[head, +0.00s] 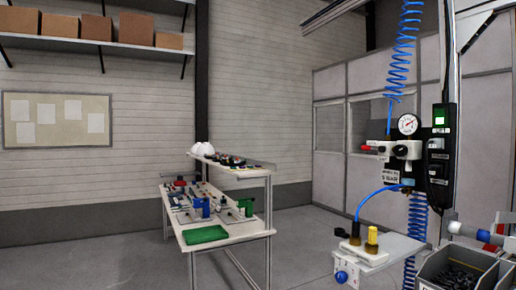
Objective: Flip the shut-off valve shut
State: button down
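A white air unit (398,150) hangs on the post at the right, with a round pressure gauge (408,124) on top. A small red handle (366,148) sticks out at its left side and looks like the shut-off valve's lever; its exact setting is too small to tell. A white label (391,177) sits just below the unit, its text not clearly readable. The gauge needle is too small to read. I do not make out my gripper in this view.
A black box (438,155) with a lit green patch is beside the unit. Blue coiled hoses (404,50) hang above and below. A bin of dark parts (458,268) stands lower right. A workbench (225,236) is left; floor between is clear.

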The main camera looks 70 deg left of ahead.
aim_at(382, 149)
jog(key=u, duration=1.25)
jog(key=i+j+u, duration=0.1)
jog(key=i+u, duration=0.5)
jog(key=k+j, duration=0.05)
